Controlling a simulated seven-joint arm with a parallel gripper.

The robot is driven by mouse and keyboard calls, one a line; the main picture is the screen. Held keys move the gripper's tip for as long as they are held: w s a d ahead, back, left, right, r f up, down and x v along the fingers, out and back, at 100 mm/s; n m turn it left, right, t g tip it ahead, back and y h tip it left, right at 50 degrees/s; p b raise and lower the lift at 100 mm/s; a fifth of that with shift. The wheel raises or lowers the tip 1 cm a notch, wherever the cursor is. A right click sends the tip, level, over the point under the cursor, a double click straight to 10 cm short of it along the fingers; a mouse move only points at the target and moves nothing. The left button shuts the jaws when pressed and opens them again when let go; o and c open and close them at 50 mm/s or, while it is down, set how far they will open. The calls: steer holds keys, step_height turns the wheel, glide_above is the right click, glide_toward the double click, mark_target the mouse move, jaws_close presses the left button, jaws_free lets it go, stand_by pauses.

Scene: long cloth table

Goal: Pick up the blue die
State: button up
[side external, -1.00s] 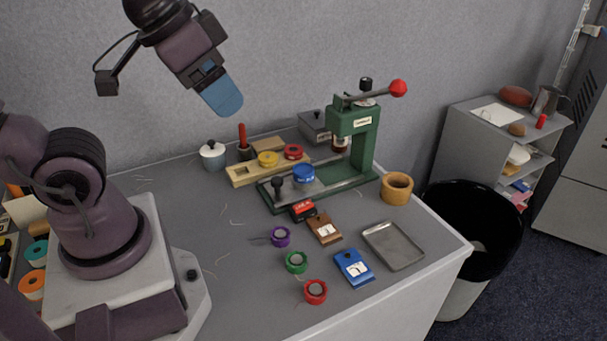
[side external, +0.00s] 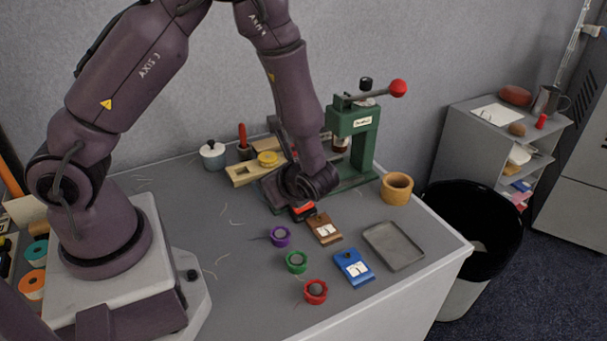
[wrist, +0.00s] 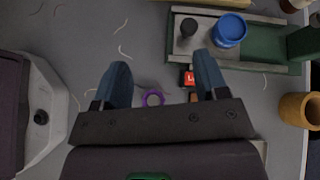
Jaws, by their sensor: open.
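The blue die (wrist: 229,28) is a round blue piece on the base of the green press (wrist: 262,50), near the top right of the wrist view. In the side view my arm hides it, while the press (side external: 352,135) shows behind the arm. My gripper (wrist: 160,70) is open and empty, with its two blue fingers wide apart. The die lies beyond and to the right of the fingertips in the wrist view, not between them. In the side view the fingers are hidden behind my wrist.
A purple ring (side external: 279,236), green ring (side external: 296,262), red ring (side external: 315,291), brown pad (side external: 323,229), blue pad (side external: 353,268) and metal tray (side external: 393,246) lie in front. A wooden rack (side external: 240,174) with a yellow die (side external: 268,159) and an orange cup (side external: 397,188) flank the press.

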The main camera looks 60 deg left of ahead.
steer(key=w+a+f+m+t, duration=0.2)
steer(key=w, duration=0.1)
steer(key=w+a+f+m+t+y, duration=0.1)
steer(key=w+a+f+m+t, duration=0.1)
steer(key=w+m, duration=0.1)
steer(key=w+a+f+m+t, duration=0.2)
steer(key=w, duration=0.2)
steer(key=shift+a+m, duration=0.2)
steer(key=shift+m, duration=0.1)
steer(key=shift+x, duration=2.7)
steer(key=shift+s, duration=0.2)
steer(key=c, duration=0.9)
